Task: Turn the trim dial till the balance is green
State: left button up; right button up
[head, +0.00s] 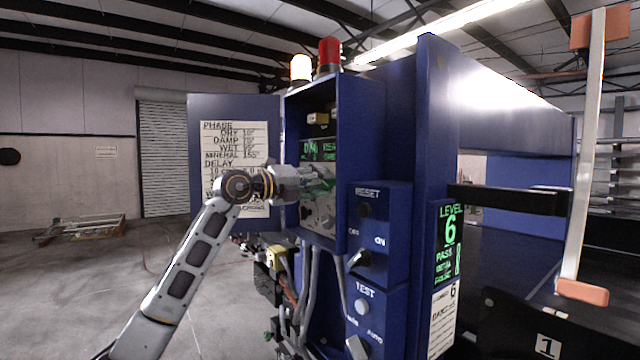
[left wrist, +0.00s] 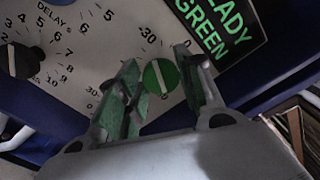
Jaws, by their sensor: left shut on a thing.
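The trim dial (left wrist: 160,77) is a small green disc with a white line across it, set in a pale panel face with a scale marked -30 and 30. My left gripper (left wrist: 157,68) is shut on it, with one green-padded finger on each side. In the head view my left gripper (head: 318,185) reaches into the open blue cabinet and hides the dial. The dark display (left wrist: 221,30) above the dial shows green text, partly cut off, ending in "GREEN". In the head view this display (head: 318,150) is partly hidden. My right gripper is not in view.
A black delay knob (left wrist: 22,61) with its own scale sits left of the dial. The open cabinet door (head: 265,110) carries a handwritten settings sheet (head: 240,143). RESET (head: 367,195) and TEST (head: 365,293) controls are lower right. Cables (head: 300,290) hang below.

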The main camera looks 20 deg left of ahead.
pick_arm(q)
jog(key=o, duration=1)
jog(key=shift+s+a, duration=0.1)
jog(key=shift+a, duration=0.05)
jog(key=v, duration=1.1)
jog(key=shift+s+a, duration=0.25)
